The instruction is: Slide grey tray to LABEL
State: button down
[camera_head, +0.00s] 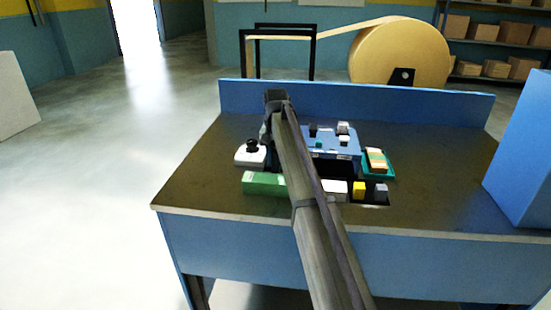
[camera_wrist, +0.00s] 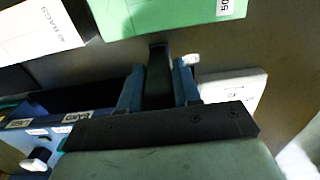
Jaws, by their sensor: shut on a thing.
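A blue box (camera_head: 335,140) with small label plates and switches on top stands on the bench. It also shows in the wrist view (camera_wrist: 60,137), where one plate seems to read LABEL (camera_wrist: 20,124) and another CARD (camera_wrist: 77,116). My gripper (camera_wrist: 158,72) is beside the box's left side, its two fingers closed around a dark grey bar (camera_wrist: 158,60). I cannot tell whether this bar belongs to the grey tray; the body below is hidden by my gripper. In the head view my arm covers the fingertips and what they hold.
A green box (camera_head: 262,183) and a white box (camera_head: 335,188) stand in front. The bench's left part is clear.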

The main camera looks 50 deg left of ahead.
jog(key=w+d, duration=1.6)
jog(key=shift+w+d, duration=0.3)
jog(key=c, duration=1.1)
grip_release()
jog(key=shift+w+d, duration=0.1)
jog(key=shift+c, duration=0.2)
jog(key=shift+o, duration=1.3)
jog(key=shift+r, duration=0.1)
notch_tip(320, 180, up, 14)
